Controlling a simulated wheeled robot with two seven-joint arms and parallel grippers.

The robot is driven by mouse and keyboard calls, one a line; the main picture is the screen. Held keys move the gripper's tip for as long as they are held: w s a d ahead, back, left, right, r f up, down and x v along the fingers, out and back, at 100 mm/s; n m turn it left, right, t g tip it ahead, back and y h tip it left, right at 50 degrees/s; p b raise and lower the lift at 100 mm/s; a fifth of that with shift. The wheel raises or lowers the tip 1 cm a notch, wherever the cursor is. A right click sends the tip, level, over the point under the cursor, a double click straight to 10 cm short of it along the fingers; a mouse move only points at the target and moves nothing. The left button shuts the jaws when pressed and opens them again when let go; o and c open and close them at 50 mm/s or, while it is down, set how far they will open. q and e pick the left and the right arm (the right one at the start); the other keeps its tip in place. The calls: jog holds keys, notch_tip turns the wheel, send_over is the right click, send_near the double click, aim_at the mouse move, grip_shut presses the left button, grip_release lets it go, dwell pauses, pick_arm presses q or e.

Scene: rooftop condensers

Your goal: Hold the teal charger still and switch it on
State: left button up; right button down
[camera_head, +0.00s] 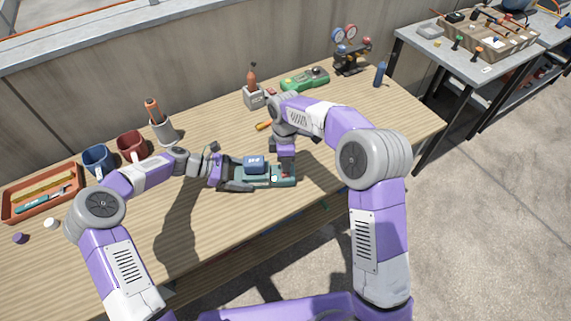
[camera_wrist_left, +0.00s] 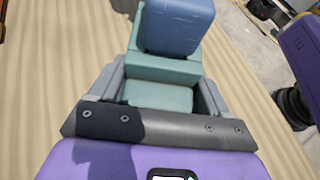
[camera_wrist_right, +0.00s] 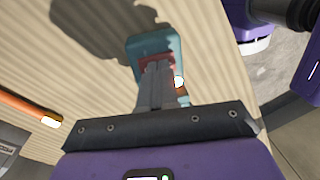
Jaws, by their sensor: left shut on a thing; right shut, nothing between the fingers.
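The teal charger (camera_head: 272,181) sits on the wooden bench with a blue battery (camera_head: 255,165) on it. My left gripper (camera_head: 236,178) is shut on the charger's left end; in the left wrist view its fingers lie on both sides of the teal body (camera_wrist_left: 158,95), with the blue battery (camera_wrist_left: 178,25) just beyond. My right gripper (camera_head: 287,172) is shut and empty, pointing down at the charger's right end. In the right wrist view its closed fingertips (camera_wrist_right: 157,72) are at the red switch (camera_wrist_right: 150,61), partly hiding it. A small light (camera_wrist_right: 179,82) glows orange-white beside them.
An orange-handled tool (camera_head: 264,126) lies behind my right gripper. A green device (camera_head: 305,79), gauges (camera_head: 350,50) and a blue cylinder (camera_head: 380,74) stand farther back. Mugs (camera_head: 132,147) and an orange tray (camera_head: 42,194) are at the left. The bench right of the charger is clear.

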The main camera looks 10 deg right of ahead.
aim_at(286, 175)
notch_tip(286, 175, up, 14)
jog(key=s, duration=0.1)
jog(key=shift+s, duration=0.35)
dwell(0.4)
pick_arm(q)
jog(key=o, duration=0.9)
jog(key=shift+o, duration=0.2)
jog(key=p+v, duration=0.3)
jog(key=v, duration=0.4)
jog(key=shift+a+r, duration=0.2)
jog(key=shift+v, duration=0.75)
pick_arm(e)
jog(key=shift+r, duration=1.55)
